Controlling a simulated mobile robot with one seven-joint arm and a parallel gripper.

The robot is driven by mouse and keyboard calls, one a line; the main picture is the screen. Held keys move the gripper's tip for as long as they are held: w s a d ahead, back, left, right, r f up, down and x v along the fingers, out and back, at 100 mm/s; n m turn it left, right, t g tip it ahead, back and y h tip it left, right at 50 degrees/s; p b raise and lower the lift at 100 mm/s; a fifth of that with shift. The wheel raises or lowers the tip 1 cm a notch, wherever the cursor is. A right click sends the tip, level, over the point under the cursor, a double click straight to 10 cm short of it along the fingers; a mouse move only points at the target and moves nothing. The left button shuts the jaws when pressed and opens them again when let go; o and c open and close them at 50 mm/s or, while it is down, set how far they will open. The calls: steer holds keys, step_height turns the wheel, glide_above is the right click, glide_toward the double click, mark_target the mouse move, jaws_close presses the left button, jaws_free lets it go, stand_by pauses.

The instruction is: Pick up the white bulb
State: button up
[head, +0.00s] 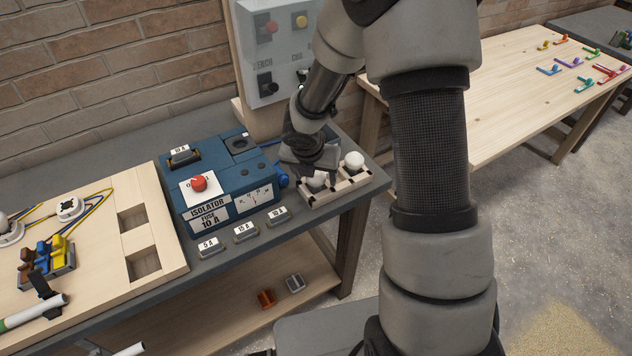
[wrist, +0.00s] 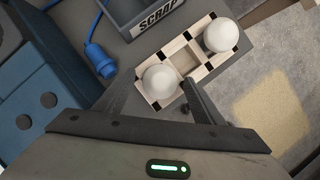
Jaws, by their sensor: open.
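Two round white bulbs sit in a small pale wooden tray with compartments (head: 337,192) at the bench's right end. One bulb (head: 317,180) is partly hidden under my gripper (head: 308,162). The other bulb (head: 354,160) sits farther right, uncovered. In the wrist view the nearer bulb (wrist: 160,82) lies between the fingertips of my open gripper (wrist: 157,95), with the right finger close beside it. The farther bulb (wrist: 221,35) is at the upper right of the tray (wrist: 185,62), with an empty compartment between them. I cannot tell whether the fingers touch the nearer bulb.
A blue isolator box (head: 222,180) stands left of the tray, with a blue plug (wrist: 103,62) and cable near it. A grey box marked SCRAP (wrist: 150,14) adjoins the tray. Labelled fuses (head: 245,231) lie along the bench front. The bench's edge is close on the right.

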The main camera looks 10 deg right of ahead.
steer(key=shift+w+d+f, duration=0.1)
steer(key=shift+w+f, duration=0.1)
steer(key=shift+f, duration=0.35)
steer(key=c, duration=0.9)
steer(key=shift+r, duration=0.1)
